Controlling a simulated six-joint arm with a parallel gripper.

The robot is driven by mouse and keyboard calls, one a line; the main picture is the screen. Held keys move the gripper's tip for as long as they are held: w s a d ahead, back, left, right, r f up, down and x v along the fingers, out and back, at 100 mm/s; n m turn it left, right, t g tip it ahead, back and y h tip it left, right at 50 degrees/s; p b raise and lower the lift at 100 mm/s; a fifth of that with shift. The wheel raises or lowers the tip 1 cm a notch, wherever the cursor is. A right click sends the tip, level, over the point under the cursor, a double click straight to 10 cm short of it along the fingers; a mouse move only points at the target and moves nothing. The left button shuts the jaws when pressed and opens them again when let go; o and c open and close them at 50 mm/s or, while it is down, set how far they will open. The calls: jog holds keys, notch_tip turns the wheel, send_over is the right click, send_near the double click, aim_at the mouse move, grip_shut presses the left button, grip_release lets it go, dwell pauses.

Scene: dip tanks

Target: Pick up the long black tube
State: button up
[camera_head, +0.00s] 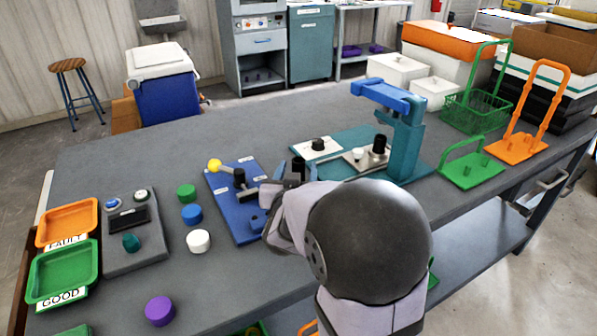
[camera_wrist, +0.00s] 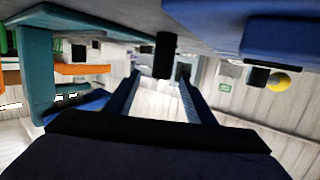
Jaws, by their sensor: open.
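A long black tube (camera_head: 298,164) stands upright on the grey bench between the blue fixture and the teal plate. Its lower part is hidden behind my arm in the head view. It also shows in the wrist view (camera_wrist: 165,54), where the picture is upside down, so it hangs from the bench at the top. My gripper (camera_wrist: 160,82) is open, with its blue fingers apart and pointing at the tube. The tube lines up with the gap between the fingertips; I cannot tell whether it is inside the gap. In the head view my gripper (camera_head: 296,175) is partly hidden by my wrist.
A blue fixture (camera_head: 223,190) with a yellow ball knob (camera_head: 214,165) is left of my gripper. A teal press (camera_head: 405,140) stands to the right, with another black cylinder (camera_head: 379,144) at it. Coloured caps, trays (camera_head: 62,275) and a control box (camera_head: 140,250) lie left.

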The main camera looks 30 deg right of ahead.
aim_at(299, 158)
jog(key=shift+x, duration=2.6)
jog(key=shift+w+a+r, duration=0.1)
jog(key=shift+a+r, duration=0.05)
jog(key=shift+r, duration=0.05)
grip_shut()
